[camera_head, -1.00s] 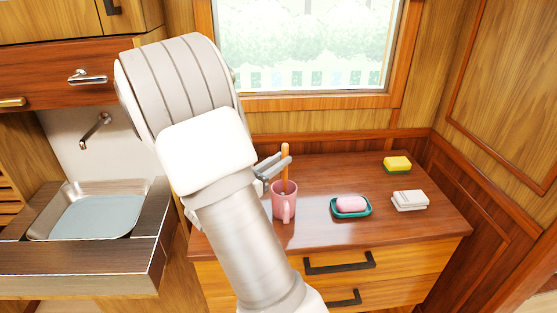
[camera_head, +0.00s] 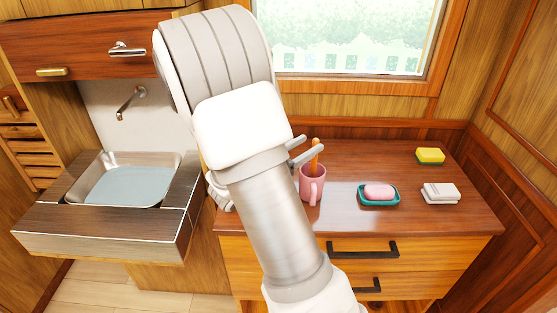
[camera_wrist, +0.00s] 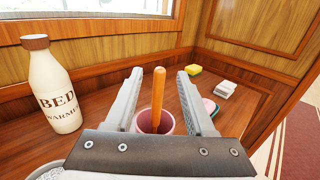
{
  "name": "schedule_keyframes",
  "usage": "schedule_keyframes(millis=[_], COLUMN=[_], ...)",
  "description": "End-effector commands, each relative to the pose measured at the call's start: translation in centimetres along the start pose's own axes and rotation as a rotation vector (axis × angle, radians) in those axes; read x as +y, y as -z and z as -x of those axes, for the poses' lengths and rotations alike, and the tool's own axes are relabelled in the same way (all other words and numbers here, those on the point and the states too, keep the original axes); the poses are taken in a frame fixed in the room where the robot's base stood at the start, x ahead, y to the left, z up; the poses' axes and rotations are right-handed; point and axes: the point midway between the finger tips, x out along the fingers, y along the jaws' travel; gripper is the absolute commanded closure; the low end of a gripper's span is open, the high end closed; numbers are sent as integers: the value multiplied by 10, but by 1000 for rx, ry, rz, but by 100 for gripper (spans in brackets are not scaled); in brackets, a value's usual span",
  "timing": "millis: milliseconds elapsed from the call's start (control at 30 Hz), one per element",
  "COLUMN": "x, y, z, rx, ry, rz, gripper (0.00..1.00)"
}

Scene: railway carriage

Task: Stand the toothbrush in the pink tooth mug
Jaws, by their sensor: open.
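The toothbrush, seen as an orange handle (camera_head: 315,160), stands in the pink tooth mug (camera_head: 312,188), leaning a little; its lower end is hidden inside. The mug is upright on the wooden counter, its handle toward the head camera. In the wrist view the toothbrush (camera_wrist: 158,95) rises between the two fingers of my gripper (camera_wrist: 162,74), with a gap on each side, and the mug (camera_wrist: 149,124) lies below and behind them. My gripper is open and holds nothing. In the head view its fingers (camera_head: 310,146) are near the handle's top, and my arm hides part of the counter.
A teal soap dish (camera_head: 379,202) with pink soap, a white stack (camera_head: 440,193) and a yellow sponge (camera_head: 430,156) are on the counter's right. A white bottle (camera_wrist: 55,90) stands left of the mug. A sink (camera_head: 125,185) is at left.

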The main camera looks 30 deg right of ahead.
Motion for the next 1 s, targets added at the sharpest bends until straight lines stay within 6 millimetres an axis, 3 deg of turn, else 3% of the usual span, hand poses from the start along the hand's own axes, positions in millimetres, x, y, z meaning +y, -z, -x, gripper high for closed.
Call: schedule_keyframes(millis=[400, 600, 800, 1000], x=[1, 1, 0, 0], y=[-1, 0, 0, 0], z=[100, 139, 158, 161], rx=[2, 1, 1, 1], ry=[-7, -5, -1, -1], rz=[2, 1, 1, 1], gripper=[45, 45, 45, 45])
